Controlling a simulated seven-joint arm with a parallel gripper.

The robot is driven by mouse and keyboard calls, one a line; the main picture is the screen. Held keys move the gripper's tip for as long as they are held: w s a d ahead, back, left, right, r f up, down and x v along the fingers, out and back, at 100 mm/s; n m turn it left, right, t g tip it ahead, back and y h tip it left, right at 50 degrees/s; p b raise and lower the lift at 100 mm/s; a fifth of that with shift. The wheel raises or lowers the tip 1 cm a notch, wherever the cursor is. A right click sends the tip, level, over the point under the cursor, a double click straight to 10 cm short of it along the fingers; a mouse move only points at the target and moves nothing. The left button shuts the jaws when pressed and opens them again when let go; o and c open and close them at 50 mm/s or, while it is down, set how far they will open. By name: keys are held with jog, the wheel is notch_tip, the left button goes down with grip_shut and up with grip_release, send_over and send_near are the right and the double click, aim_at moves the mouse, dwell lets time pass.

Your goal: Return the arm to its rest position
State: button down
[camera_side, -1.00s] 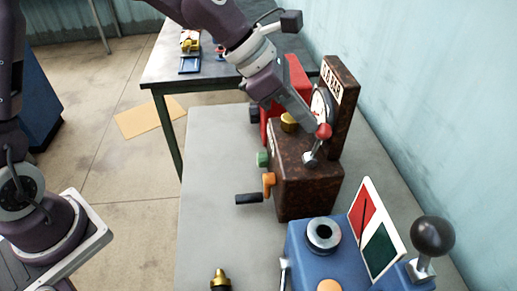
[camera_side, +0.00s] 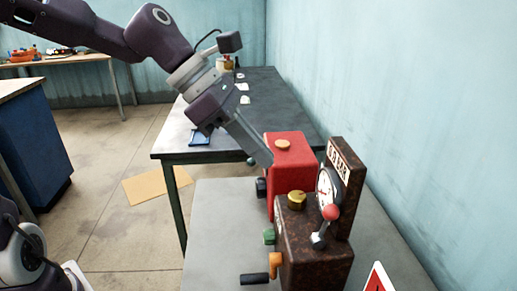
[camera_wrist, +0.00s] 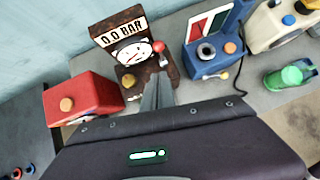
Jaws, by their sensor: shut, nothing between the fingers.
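My gripper (camera_side: 264,160) is shut and empty. In the side view it hangs tilted down, above and left of the rusty brown machine (camera_side: 310,262), in front of the red box (camera_side: 292,160). The brown machine has a round gauge (camera_side: 325,188), a lever with a red knob (camera_side: 331,212) and a brass cap (camera_side: 297,198). My gripper appears apart from all of these.
A blue machine (camera_wrist: 210,58) with a red and green panel stands beside the brown one. A cream machine (camera_wrist: 268,32) and a green container (camera_wrist: 288,76) stand farther right. A dark table (camera_side: 265,100) stands behind the grey bench (camera_side: 210,215).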

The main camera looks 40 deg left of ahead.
jog(key=shift+s, duration=0.1)
jog(key=s+a+f+m+y, duration=0.1)
jog(key=s+a+m+y, duration=0.1)
jog(key=s+a+m, duration=0.2)
jog(key=s+a+f+m+t+y, duration=0.1)
jog(key=s+a+m, duration=0.3)
jog(key=s+m, duration=0.5)
jog(key=s+a+f+m+y, duration=0.1)
jog(key=s+a+m+y, duration=0.2)
jog(key=s+m, duration=0.4)
jog(key=a+m, duration=0.1)
jog(key=m, duration=0.3)
jog(key=shift+s+a+f+m+y, duration=0.2)
jog(key=shift+a+f+m+y, duration=0.1)
jog(key=shift+f+m, duration=0.1)
jog(key=shift+r, duration=0.1)
